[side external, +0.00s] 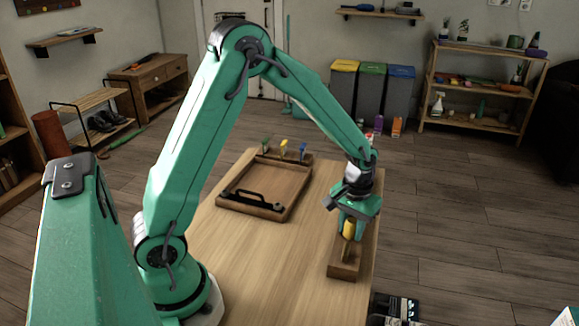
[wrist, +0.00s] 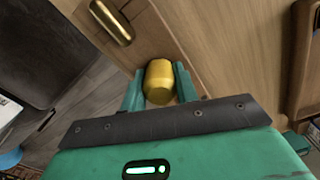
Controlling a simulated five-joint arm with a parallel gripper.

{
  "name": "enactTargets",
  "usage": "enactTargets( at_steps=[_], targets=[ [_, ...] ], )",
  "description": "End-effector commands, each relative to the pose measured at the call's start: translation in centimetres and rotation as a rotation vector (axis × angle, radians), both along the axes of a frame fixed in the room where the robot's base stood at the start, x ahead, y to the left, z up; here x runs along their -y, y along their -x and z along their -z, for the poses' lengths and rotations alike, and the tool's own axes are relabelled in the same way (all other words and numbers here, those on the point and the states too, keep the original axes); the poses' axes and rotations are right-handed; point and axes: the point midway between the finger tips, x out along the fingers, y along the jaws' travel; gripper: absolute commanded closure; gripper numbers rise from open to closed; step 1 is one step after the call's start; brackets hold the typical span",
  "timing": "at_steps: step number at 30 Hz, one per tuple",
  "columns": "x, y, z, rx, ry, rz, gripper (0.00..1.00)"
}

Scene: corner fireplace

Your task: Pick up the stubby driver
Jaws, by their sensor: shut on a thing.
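The stubby driver (wrist: 159,82) shows as a short, fat yellow handle in the wrist view. My gripper (wrist: 160,88) is shut on it, with one teal finger on each side. In the side view my gripper (side external: 348,218) points down over the narrow wooden box at the table's right edge. The driver's yellow handle (side external: 348,229) shows just below the fingers there. Its lower end is hidden, and I cannot tell whether it touches the box.
The narrow wooden box (side external: 343,273) also holds a brass-coloured piece (wrist: 112,22) close to the driver. A wooden tray (side external: 228,203) with a black handle lies to the left, with several coloured-handled tools behind it. The table front (side external: 270,285) is clear.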

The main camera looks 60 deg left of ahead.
Motion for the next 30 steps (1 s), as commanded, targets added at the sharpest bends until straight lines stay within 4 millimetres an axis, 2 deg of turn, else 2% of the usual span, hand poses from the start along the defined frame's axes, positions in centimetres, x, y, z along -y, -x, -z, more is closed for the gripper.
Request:
enactTargets(
  at_steps=[11,19,30],
  targets=[
    [0.0,0.0,-1.0,0.002,0.000,0.000,0.88],
    [0.1,-0.1,-4.5,0.005,0.000,0.000,0.88],
    [5.8,3.5,-8.2,0.004,0.001,0.005,0.88]
  ],
)
